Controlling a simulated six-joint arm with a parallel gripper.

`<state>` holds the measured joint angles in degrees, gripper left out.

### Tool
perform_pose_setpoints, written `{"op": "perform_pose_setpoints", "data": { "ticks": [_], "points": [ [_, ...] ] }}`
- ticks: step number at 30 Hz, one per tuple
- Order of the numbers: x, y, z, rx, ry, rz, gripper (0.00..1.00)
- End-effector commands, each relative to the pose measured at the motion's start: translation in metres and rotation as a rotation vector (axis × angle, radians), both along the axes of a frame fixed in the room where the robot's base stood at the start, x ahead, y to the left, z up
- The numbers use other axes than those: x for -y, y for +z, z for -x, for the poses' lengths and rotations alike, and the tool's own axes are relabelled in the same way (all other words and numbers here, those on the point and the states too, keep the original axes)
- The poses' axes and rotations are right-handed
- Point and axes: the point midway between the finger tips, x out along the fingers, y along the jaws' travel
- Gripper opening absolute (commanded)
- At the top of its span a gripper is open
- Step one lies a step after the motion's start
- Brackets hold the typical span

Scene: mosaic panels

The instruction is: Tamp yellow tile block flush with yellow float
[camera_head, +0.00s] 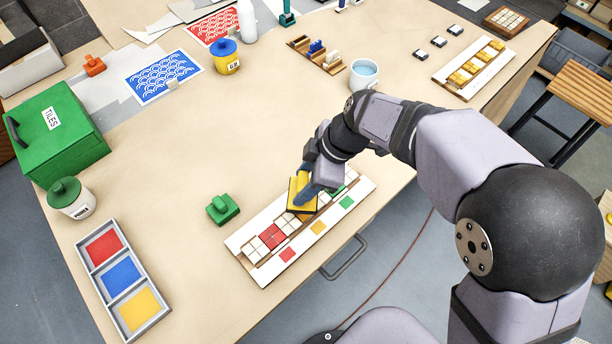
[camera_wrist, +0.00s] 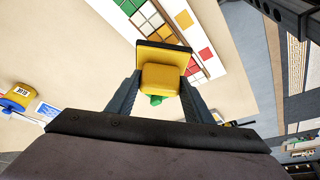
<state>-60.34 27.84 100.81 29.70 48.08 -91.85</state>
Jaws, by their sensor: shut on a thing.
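The yellow float (camera_head: 302,196) is in my gripper (camera_head: 305,180), which is shut on its handle. In the wrist view the float (camera_wrist: 163,78) sits between the two fingers, its flat plate facing the panel. The white mosaic panel (camera_head: 258,222) lies near the table's front edge with a row of red, white and green tile blocks in a channel. The float is over the middle of that row. An orange-yellow sliver of the yellow tile block (camera_head: 304,216) shows at the float's lower edge; the rest is hidden. I cannot tell whether the float touches it.
A green float (camera_head: 222,208) stands left of the panel. A tray (camera_head: 121,278) with red, blue and yellow compartments lies at the front left. A green box (camera_head: 58,133), a lidded jar (camera_head: 72,198) and a mug (camera_head: 363,75) stand farther off. The table's middle is clear.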

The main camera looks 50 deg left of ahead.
Motion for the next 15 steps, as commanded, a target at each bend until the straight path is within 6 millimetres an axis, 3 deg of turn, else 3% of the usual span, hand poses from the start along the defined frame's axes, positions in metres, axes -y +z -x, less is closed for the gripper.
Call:
{"op": "perform_pose_setpoints", "data": {
  "ticks": [15],
  "points": [
    [0.0001, -0.0091, -0.0003, 0.001, 0.041, 0.0, 0.29]
  ]
}}
